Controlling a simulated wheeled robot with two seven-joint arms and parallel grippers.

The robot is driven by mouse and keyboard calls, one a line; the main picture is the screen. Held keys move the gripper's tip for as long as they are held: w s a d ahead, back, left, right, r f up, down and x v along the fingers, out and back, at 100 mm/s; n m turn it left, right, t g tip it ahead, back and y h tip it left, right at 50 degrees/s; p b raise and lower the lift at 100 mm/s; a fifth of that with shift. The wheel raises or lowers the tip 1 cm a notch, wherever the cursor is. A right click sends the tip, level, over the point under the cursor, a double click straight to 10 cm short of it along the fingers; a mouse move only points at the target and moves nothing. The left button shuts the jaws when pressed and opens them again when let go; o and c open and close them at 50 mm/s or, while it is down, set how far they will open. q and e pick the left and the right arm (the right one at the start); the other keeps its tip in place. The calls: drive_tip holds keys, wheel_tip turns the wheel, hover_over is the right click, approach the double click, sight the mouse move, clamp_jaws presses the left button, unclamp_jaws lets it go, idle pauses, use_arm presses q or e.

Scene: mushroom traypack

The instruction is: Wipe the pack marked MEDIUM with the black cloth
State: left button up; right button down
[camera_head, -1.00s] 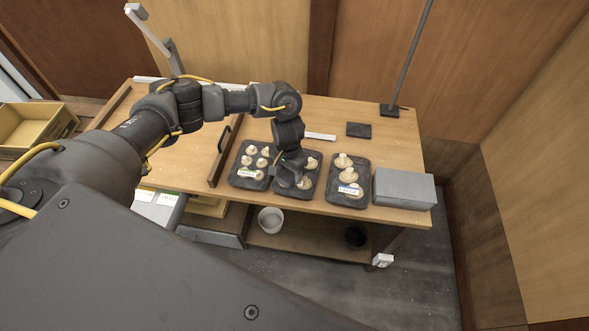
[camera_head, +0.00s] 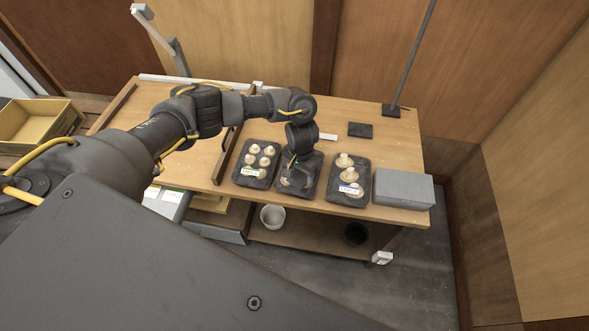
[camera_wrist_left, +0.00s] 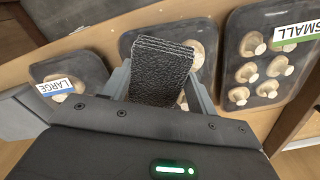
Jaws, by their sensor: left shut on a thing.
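My left gripper (camera_head: 298,184) is over the middle pack (camera_head: 318,161), at the table's front. In the left wrist view, the gripper (camera_wrist_left: 160,84) is shut on the folded black cloth (camera_wrist_left: 163,66), which covers part of the middle pack (camera_wrist_left: 127,42). Pale mushrooms show beside the cloth; any label on this pack is hidden. The pack marked SMALL (camera_wrist_left: 240,62), with a green-edged label, is on the left in the head view (camera_head: 243,165). The pack marked LARGE (camera_wrist_left: 92,70), with a blue-edged label, is on the right (camera_head: 335,180). Whether the cloth touches the mushrooms is unclear.
A grey box (camera_head: 404,188) stands right of the packs. A flat black square (camera_head: 360,130) and a pole's base (camera_head: 390,110) lie behind. A raised wooden bar (camera_head: 222,168) runs left of the packs. A white bucket (camera_head: 272,217) is on the shelf below.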

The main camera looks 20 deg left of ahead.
use_arm(q)
drive_tip(key=shift+d+p, duration=0.35)
drive_tip(key=shift+d, duration=0.2)
drive_tip(key=shift+w+d+p, duration=0.2)
drive_tip(key=shift+d+p, duration=0.1)
drive_tip(key=shift+d, duration=0.45)
drive_tip(key=shift+w+d, duration=0.15)
drive_tip(key=shift+d, duration=0.7)
drive_tip(key=shift+w+d+f, duration=0.1)
drive_tip(key=shift+d, duration=0.8)
drive_tip(key=shift+a+p, duration=0.1)
drive_tip(key=shift+p, duration=0.2)
